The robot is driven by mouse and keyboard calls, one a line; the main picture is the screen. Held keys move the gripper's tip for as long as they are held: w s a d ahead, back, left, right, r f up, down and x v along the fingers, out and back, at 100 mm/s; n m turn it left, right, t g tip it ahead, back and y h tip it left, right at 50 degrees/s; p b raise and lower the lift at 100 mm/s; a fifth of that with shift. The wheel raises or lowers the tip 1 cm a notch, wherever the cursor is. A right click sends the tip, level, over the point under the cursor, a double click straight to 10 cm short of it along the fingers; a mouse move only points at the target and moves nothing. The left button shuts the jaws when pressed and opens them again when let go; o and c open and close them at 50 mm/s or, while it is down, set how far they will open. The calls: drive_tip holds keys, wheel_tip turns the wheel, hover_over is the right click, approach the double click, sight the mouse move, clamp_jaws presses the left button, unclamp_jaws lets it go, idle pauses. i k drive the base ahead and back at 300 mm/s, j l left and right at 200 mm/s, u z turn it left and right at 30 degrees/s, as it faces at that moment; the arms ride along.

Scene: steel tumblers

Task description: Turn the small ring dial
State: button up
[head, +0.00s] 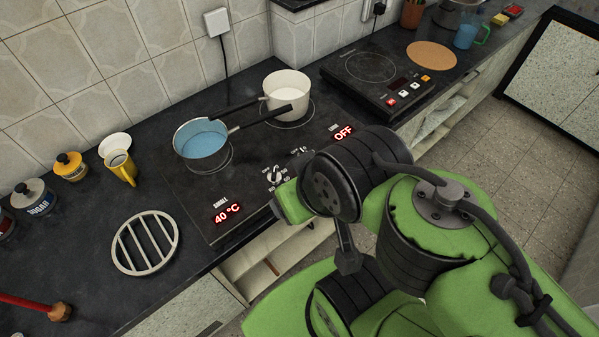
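The hob (215,205) is set in the dark worktop. Its SMALL display (227,212) reads 40 °C in red. The silver dial (275,175) nearest that display shows clearly, with small marks around it; I take it as the small ring dial. I cannot make out any gripper fingers; my wrist hides that area.
A portable cooker (380,75) is right.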

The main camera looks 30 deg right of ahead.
sight(275, 177)
drive_tip(key=z, duration=0.25)
drive_tip(key=j+u, duration=0.65)
drive_tip(key=u, duration=0.25)
drive_tip(key=i+l, duration=0.05)
